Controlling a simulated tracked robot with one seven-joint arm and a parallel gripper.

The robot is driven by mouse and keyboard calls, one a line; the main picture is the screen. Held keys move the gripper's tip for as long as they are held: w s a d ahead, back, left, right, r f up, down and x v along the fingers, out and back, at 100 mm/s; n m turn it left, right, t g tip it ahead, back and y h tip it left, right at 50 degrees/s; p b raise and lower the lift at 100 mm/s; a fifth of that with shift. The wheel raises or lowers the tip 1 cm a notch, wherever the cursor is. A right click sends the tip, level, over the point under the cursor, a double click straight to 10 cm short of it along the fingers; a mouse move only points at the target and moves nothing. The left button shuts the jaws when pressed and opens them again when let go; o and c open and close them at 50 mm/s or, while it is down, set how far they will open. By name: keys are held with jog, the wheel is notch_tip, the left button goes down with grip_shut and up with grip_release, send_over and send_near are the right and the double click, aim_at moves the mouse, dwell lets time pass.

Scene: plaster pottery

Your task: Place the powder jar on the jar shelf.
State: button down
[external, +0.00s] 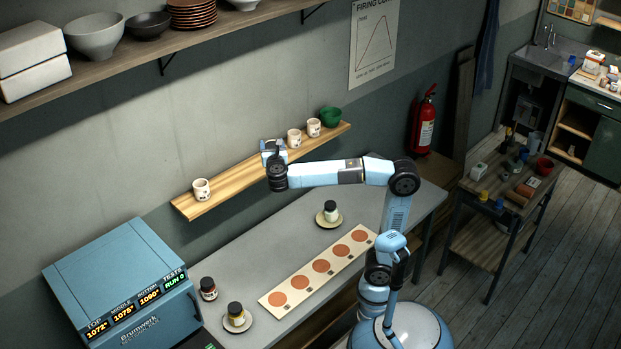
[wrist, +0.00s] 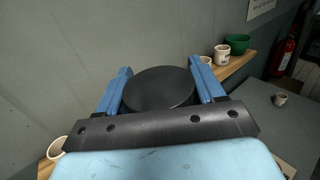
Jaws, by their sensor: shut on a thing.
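My gripper (external: 273,151) is over the wooden wall shelf (external: 236,180), in the gap between a white mug (external: 201,189) on the left and two mugs on the right. In the wrist view, my gripper's blue fingers (wrist: 160,86) are shut on the powder jar, whose round black lid (wrist: 158,92) faces the camera. The jar's body is hidden under the lid and behind my gripper. I cannot tell whether its base touches the shelf. The shelf also shows in the wrist view (wrist: 236,67).
Two mugs (external: 294,138) (external: 314,127) and a green bowl (external: 331,116) stand on the shelf's right part. Below, the grey table (external: 258,257) bears dark-lidded jars (external: 208,288), some on saucers, a strip of round samples (external: 321,266) and a blue kiln (external: 120,285).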

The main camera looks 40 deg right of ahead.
notch_tip(320, 180, up, 2)
jog(key=shift+r, duration=0.2)
jog(key=w+d+m+g+h, duration=0.4)
jog(key=w+d+g+h, duration=0.1)
jog(key=w+d, duration=0.25)
jog(key=shift+m+g, duration=0.3)
jog(key=w+f, duration=0.5)
jog(key=f, duration=0.1)
jog(key=w+a+f, duration=0.1)
jog(key=w+f, duration=0.4)
jog(key=f, duration=0.1)
jog(key=w+a+f, duration=0.1)
jog(key=w+f, duration=0.4)
jog(key=f, duration=0.1)
jog(key=shift+a+f, duration=0.2)
jog(key=shift+c, duration=0.7)
grip_release()
jog(key=shift+f, duration=0.1)
jog(key=shift+a, duration=0.1)
